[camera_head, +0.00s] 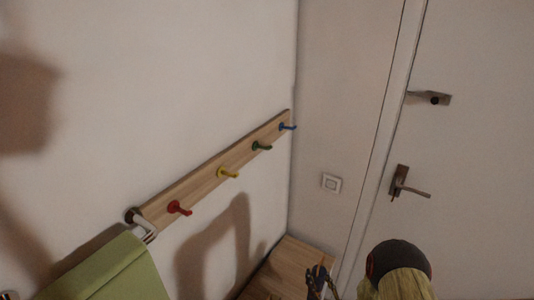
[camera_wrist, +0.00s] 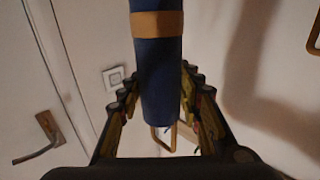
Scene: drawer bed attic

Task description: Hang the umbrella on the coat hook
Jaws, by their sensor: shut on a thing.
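The umbrella (camera_wrist: 158,75) shows in the wrist view as a dark blue rolled length with a tan band near the top. My gripper (camera_wrist: 160,92) is shut on it, with one finger on each side. The umbrella's upper end is cut off by the frame. The coat rack (camera_head: 215,172) is a wooden rail on the left wall in the head view. It carries a red hook (camera_head: 179,208), a yellow hook (camera_head: 228,173), a green hook (camera_head: 262,146) and a blue hook (camera_head: 288,126). In the head view I cannot make out the umbrella clearly.
A door with a lever handle (camera_head: 402,185) stands at the right. A light switch (camera_head: 331,183) is on the wall beside it. A wooden surface (camera_head: 301,254) lies below the rack in the corner. A green panel (camera_head: 112,272) is at the lower left, near the rack's near end.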

